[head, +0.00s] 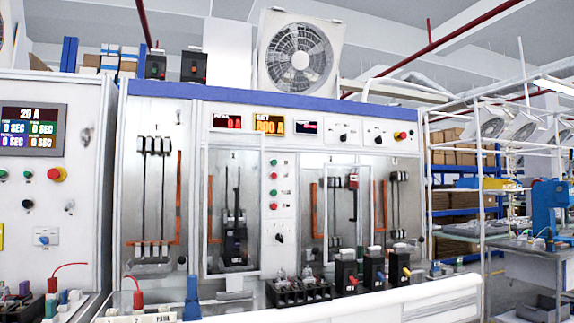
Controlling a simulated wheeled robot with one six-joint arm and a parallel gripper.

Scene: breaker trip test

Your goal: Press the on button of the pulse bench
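A tall white bench with a blue top strip (300,101) fills the middle, with a red display (228,122) reading 0 A and an amber display (270,126) reading about 800 A. It is likely the pulse bench, but its labels are too small to read. Which button is on cannot be read. My gripper is not in view.
A second cabinet (82,125) with a 20 A screen (31,129) stands at left. Black breakers (346,272) and terminal blocks (300,291) stand along the bench's front. A red plug (137,298) and a blue clip-like piece (192,298) stick up at front left. Shelving (458,190) is at right.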

